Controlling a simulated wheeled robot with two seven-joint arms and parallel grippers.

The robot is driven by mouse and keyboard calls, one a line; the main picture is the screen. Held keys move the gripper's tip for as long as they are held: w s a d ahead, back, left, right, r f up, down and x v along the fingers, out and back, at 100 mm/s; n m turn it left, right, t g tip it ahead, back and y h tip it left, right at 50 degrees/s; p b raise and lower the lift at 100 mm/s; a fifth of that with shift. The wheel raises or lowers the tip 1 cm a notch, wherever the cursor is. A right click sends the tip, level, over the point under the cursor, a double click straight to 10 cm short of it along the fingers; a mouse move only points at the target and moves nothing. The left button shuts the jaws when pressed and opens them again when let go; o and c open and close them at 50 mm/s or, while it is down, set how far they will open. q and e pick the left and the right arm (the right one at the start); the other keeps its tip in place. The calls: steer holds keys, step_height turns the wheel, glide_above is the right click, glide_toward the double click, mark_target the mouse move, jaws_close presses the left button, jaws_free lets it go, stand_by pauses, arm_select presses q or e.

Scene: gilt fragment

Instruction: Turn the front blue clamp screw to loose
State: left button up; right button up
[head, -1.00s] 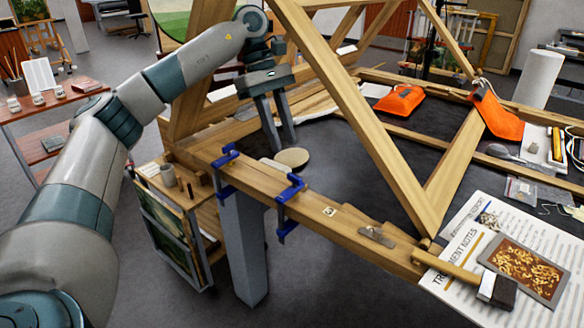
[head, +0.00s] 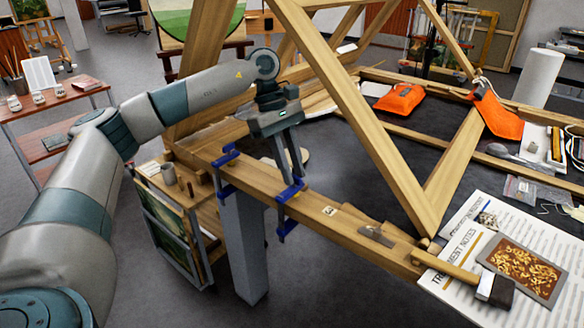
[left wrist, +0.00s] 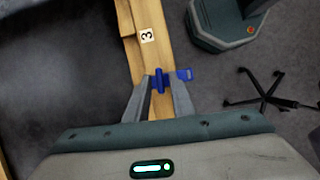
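My left gripper (head: 291,174) points down over the front beam, its two fingers apart at the nearer blue clamp (head: 286,212). In the left wrist view, a blue upright part of the clamp (left wrist: 159,82) lies between the fingertips (left wrist: 161,84), with a small gap seeming to show on each side. The clamp's blue bracket (left wrist: 184,74) sticks out to the right there. In the head view the fingers partly cover the clamp's top. A second blue clamp (head: 226,157) sits farther left on the same beam. My right gripper is not in view.
A wooden beam (head: 345,230) carries both clamps. Diagonal timbers (head: 355,110) rise to the right of my left gripper. An orange pouch (head: 400,98) lies on the dark surface behind.

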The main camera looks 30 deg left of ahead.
arm_select(q)
jaws_close()
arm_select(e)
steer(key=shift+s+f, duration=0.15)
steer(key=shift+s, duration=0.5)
arm_select(q)
steer(key=shift+n, duration=0.3)
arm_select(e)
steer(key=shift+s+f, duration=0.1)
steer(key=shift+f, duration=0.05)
